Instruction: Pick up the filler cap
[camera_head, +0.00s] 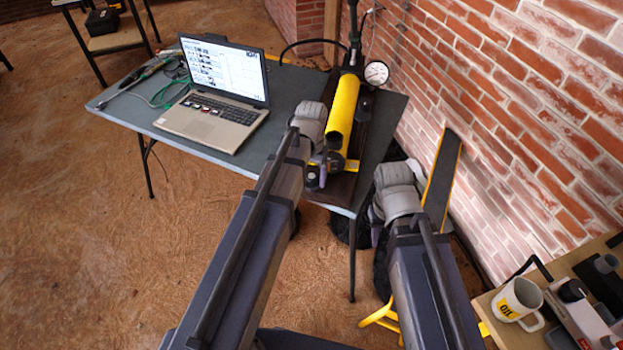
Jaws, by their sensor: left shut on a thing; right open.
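The yellow pump cylinder (342,108) lies on the right part of the grey table. My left gripper (322,170) is at the near end of this pump, by the table's front edge. It is shut on a small dark thing that looks like the filler cap; the fingers and wrist hide most of it. I cannot tell whether the cap is clear of the pump. My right gripper (376,222) is open, low between the table's right edge and the brick wall; its fingers are partly hidden by my wrist.
An open laptop (217,90) stands on the grey table (285,160), with tools and a green cable to its left. A gauge (376,73) stands behind the pump. The brick wall (500,120) is close at right. A side bench at lower right holds a mug (517,299).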

